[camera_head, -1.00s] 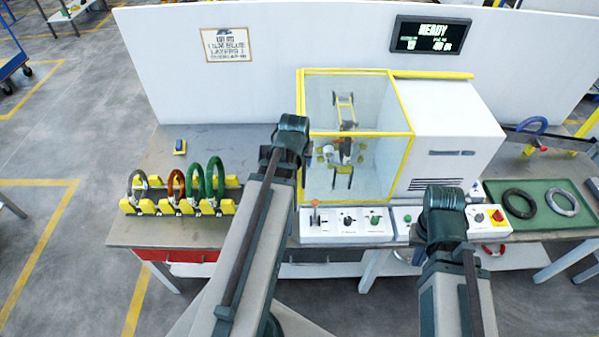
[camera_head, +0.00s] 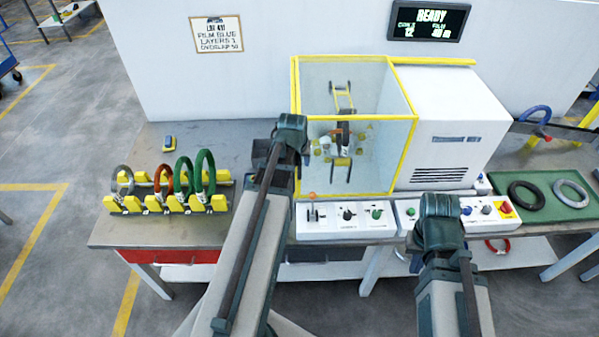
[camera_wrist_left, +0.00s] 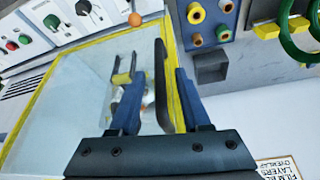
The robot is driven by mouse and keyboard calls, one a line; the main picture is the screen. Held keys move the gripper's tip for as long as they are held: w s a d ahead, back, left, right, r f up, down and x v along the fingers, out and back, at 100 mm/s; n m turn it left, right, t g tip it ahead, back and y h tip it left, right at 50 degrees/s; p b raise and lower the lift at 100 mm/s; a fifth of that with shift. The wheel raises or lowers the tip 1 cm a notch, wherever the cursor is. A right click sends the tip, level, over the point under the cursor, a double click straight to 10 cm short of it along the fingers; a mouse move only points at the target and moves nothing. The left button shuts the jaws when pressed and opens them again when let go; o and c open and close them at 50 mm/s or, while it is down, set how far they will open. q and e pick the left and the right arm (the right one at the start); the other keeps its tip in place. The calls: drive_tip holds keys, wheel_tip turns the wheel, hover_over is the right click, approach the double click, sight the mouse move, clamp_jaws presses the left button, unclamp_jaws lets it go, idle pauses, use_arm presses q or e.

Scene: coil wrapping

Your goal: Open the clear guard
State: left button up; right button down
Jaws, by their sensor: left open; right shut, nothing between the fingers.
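The clear guard (camera_head: 385,140) is a see-through box with yellow edges on the front of the white machine, and it is closed. Coil rollers show behind its panes. My left arm reaches up to the guard's left edge in the head view, hiding part of that edge. In the left wrist view my left gripper (camera_wrist_left: 158,82) is open, with a dark upright handle (camera_wrist_left: 162,90) between its fingers beside the guard's yellow edge. I cannot tell whether the fingers touch it. My right gripper (camera_head: 416,239) is shut and empty, largely hidden by its own arm, over the front controls.
A control panel (camera_head: 330,229) with knobs lies along the guard's front. A yellow rack (camera_head: 130,205) with several coils stands at left. A green tray (camera_head: 560,205) with two rings is at right.

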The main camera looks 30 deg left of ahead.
use_arm(q)
drive_tip(key=shift+b+x, duration=0.9)
drive_tip(key=shift+x, duration=0.6)
use_arm(e)
wheel_tip(320, 180, down, 3)
drive_tip(key=shift+r, duration=0.1)
use_arm(q)
clamp_jaws()
